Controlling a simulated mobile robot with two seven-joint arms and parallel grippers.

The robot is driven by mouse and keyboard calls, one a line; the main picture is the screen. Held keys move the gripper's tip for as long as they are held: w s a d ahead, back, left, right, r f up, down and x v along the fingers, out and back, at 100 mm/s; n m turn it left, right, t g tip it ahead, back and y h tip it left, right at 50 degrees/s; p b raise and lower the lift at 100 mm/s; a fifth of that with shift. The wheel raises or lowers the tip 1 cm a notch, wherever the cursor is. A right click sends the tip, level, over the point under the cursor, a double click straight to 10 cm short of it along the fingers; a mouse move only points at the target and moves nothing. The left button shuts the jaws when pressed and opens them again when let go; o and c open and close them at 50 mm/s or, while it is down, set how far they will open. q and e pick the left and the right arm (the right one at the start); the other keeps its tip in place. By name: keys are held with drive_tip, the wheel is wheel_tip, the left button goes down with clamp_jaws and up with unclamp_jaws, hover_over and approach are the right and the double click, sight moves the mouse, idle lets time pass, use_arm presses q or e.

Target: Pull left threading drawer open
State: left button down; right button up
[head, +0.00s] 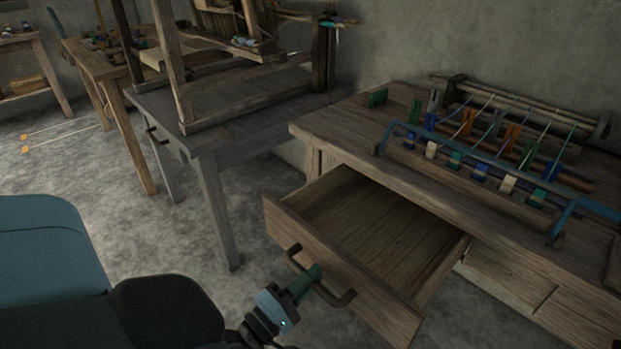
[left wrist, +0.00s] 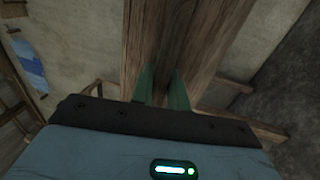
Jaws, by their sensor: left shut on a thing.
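The left threading drawer (head: 375,225) stands pulled well out from the wooden threading table (head: 340,135), and its inside is empty. Its front carries a dark bar handle (head: 338,298). My left gripper (head: 310,280) is at that handle, with its green fingers shut on it. In the left wrist view the two green fingers (left wrist: 163,88) point at the wooden drawer front (left wrist: 185,35); the handle itself is hard to make out there. My right gripper is not in view.
A blue-railed rack with several coloured spools (head: 480,170) stands on the tabletop. Another closed drawer (head: 510,278) is at the right. A grey table (head: 225,120) with a wooden frame stands left of the open drawer. Bare floor (head: 150,230) lies at the left.

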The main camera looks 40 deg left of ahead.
use_arm(q)
drive_tip(key=c, duration=1.5)
unclamp_jaws()
drive_tip(key=shift+o, duration=0.2)
drive_tip(key=s+f, duration=0.1)
drive_tip(key=s, duration=0.6)
drive_tip(key=shift+s+f, duration=0.3)
drive_tip(key=shift+a, duration=0.1)
